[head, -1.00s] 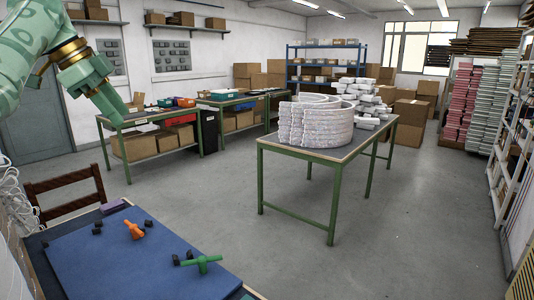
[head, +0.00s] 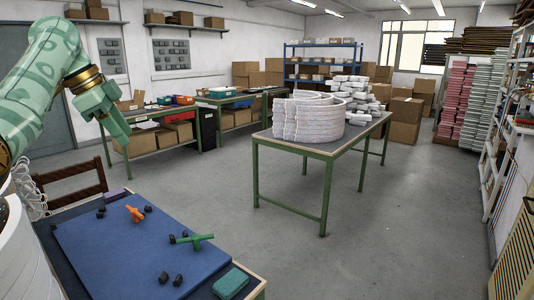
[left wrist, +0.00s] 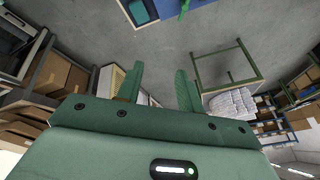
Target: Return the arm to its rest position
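My left arm comes in from the upper left in the head view, and its gripper (head: 117,127) hangs in the air above the far side of the near table. In the left wrist view my left gripper (left wrist: 157,85) shows two green fingers spread apart with nothing between them. It is open and empty. The near table (head: 262,284) with its blue mat (head: 130,262) lies below and to the right of the arm. My right gripper is in neither view.
On the blue mat are an orange piece (head: 135,213), a green T-shaped piece (head: 192,240) and several small black pieces. A teal box (head: 231,283) sits at the table's near right corner. A wooden chair (head: 72,185) stands behind the table. Open floor (head: 400,230) lies to the right.

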